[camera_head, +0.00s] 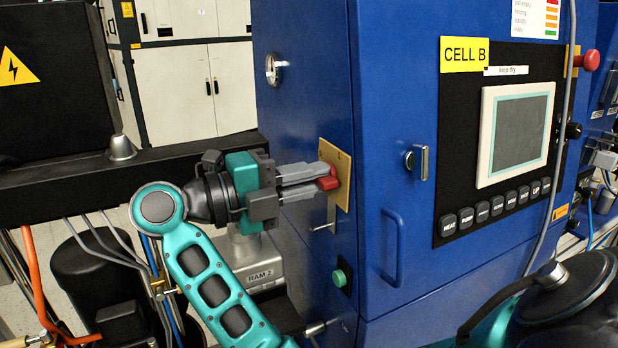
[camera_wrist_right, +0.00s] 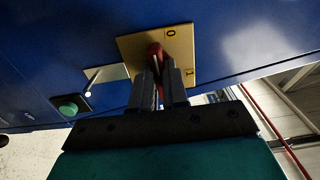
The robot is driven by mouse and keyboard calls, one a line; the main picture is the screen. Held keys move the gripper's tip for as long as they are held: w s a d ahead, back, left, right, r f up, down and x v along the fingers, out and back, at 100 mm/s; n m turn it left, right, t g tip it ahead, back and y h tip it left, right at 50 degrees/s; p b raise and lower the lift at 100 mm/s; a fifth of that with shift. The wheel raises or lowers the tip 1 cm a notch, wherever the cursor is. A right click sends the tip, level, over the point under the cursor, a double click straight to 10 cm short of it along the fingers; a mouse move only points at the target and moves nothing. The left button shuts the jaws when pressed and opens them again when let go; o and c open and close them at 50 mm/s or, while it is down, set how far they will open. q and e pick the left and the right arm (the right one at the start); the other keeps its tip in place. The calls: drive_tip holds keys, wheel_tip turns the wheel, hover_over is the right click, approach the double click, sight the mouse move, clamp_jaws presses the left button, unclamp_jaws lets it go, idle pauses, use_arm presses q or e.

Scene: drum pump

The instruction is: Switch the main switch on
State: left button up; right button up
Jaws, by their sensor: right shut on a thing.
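The main switch has a red handle (camera_head: 328,183) on a yellow plate (camera_head: 343,160) on the side wall of the blue cabinet. My right gripper (camera_head: 316,180) is shut on the red handle, with a finger on either side. In the right wrist view, the red handle (camera_wrist_right: 155,52) shows between the fingertips of the right gripper (camera_wrist_right: 158,77). The yellow plate (camera_wrist_right: 130,46) there carries an O mark and another mark near its edge. The fingers hide part of the handle, and I cannot tell which mark it points to.
A bent metal bracket (camera_head: 331,214) sticks out just below the switch plate. A green button (camera_head: 339,278) sits lower on the same wall. A control panel (camera_head: 505,150) labelled CELL B is on the cabinet front at right. A dark beam (camera_head: 60,190) runs behind my arm.

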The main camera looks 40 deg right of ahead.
clamp_jaws()
